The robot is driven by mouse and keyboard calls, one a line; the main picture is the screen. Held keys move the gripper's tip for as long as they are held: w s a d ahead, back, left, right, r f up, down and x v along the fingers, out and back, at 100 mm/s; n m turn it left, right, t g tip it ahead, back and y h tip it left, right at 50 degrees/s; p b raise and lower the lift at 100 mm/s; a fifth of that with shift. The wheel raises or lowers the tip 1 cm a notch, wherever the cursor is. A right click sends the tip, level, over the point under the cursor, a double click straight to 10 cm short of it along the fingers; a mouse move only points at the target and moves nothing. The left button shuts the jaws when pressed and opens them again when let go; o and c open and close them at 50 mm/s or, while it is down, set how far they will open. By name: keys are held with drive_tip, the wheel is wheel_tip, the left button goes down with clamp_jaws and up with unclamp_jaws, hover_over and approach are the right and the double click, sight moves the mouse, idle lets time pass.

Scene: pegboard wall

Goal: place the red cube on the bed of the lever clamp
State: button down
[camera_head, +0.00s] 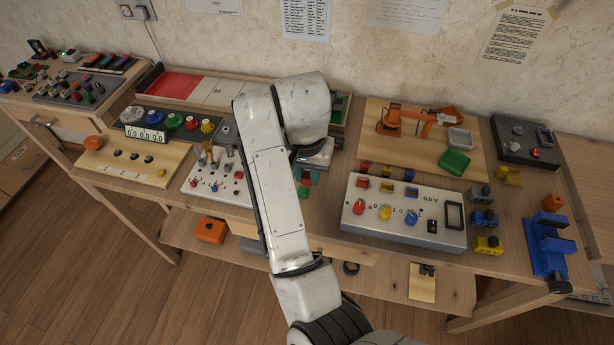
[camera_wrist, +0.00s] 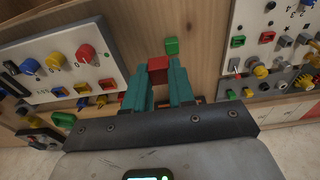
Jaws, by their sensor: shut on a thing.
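My gripper (camera_wrist: 160,76) has teal fingers and is shut on the red cube (camera_wrist: 157,64), held at the fingertips in the wrist view. In the head view my gripper (camera_head: 307,176) is partly hidden behind my arm, above the bench between the two panels. A green block (camera_wrist: 172,46) lies on the wood just beyond the held cube; it also shows in the head view (camera_head: 303,192). I cannot pick out the lever clamp for certain. An orange jointed device (camera_head: 400,118) stands on a wooden board, and a small dark fixture (camera_head: 428,270) sits on a pale plate lower down.
A control panel (camera_head: 400,212) with red, yellow and blue knobs is right of my gripper. A switch panel (camera_head: 205,185) is to the left. A blue vise (camera_head: 548,245) stands at the right end, near several small blue and yellow blocks. A green tray (camera_head: 454,161) lies on the board.

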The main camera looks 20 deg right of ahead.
drive_tip(key=w+d+f, duration=0.1)
drive_tip(key=w+f, duration=0.1)
drive_tip(key=w+d+f, duration=0.1)
drive_tip(key=w+f, duration=0.1)
drive_tip(key=w, duration=0.1)
drive_tip(key=w+d+f, duration=0.1)
drive_tip(key=w+f, duration=0.1)
drive_tip(key=f, duration=0.1)
drive_tip(key=shift+w, duration=0.15)
drive_tip(key=shift+w+f, duration=0.15)
drive_tip(key=shift+f, duration=1.55)
drive_tip(key=shift+f, duration=0.15)
drive_tip(key=c, duration=1)
unclamp_jaws()
drive_tip(key=shift+o, duration=0.2)
